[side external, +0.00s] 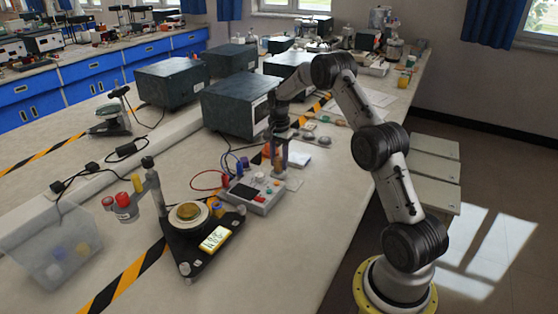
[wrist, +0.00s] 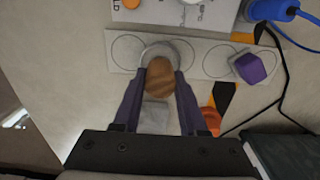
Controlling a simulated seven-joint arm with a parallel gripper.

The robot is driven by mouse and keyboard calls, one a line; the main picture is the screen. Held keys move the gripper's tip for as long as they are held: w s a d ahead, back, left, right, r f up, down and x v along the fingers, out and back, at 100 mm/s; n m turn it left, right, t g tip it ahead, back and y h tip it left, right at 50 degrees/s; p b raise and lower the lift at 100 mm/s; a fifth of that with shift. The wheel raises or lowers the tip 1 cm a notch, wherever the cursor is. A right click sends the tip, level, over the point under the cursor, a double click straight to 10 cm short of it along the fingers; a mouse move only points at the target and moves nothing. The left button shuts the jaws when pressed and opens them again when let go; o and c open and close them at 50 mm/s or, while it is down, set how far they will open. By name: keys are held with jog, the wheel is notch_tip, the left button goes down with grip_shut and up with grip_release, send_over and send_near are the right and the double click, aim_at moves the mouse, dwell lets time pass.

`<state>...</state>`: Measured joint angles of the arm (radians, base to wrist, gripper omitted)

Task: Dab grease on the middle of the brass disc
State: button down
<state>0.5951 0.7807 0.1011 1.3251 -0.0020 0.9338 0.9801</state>
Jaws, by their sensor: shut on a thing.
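The brass disc (side external: 188,211) lies flat in a pale ring on top of a black three-cornered stand (side external: 180,240) in the side view. My gripper (side external: 279,163) is behind and to the right of it, beyond the grey control box, well apart from the disc. In the wrist view my gripper's purple-grey fingers (wrist: 159,78) are shut on a brown, round-topped thing (wrist: 159,76). It is over a pale strip (wrist: 126,50) marked with circles. Its lower part is hidden, and I cannot tell whether it touches the strip. No grease can be made out on the disc.
A grey control box (side external: 255,193) with cables stands between my gripper and the stand. A purple-topped piece (wrist: 254,67) and an orange piece (wrist: 210,119) are close to my fingers. An upright post (side external: 153,185) rises behind the disc. A clear bin (side external: 35,262) is at left.

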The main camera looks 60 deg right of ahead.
aim_at(279, 158)
jog(key=shift+f, duration=0.6)
dwell(1.6)
jog(key=shift+r, duration=3.6)
